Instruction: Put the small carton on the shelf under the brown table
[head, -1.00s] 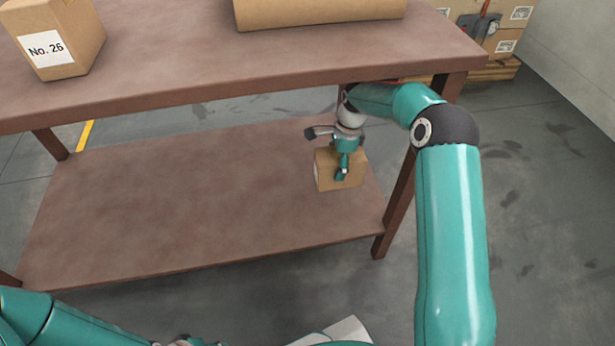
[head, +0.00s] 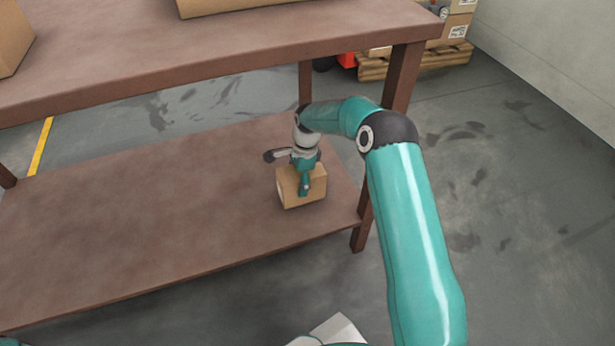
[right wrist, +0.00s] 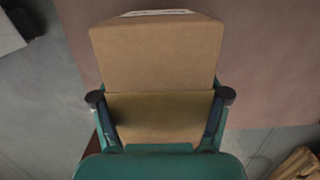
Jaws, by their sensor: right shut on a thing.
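The small carton (head: 288,192) is light brown and upright, over the right end of the shelf (head: 150,215) under the brown table (head: 230,62). My right gripper (head: 305,186) is shut on it from above, one finger showing on its near side. The head view does not settle whether the carton's underside touches the shelf. In the right wrist view the carton (right wrist: 155,60) sits between both fingers (right wrist: 160,112), with a white label edge at its top. My left gripper is not in view.
The table's right front leg (head: 362,215) stands close to the right of the carton, and my right arm passes near it. The shelf's left and middle are bare. Larger cartons (head: 10,40) stand on the tabletop. A loaded pallet (head: 415,62) is behind.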

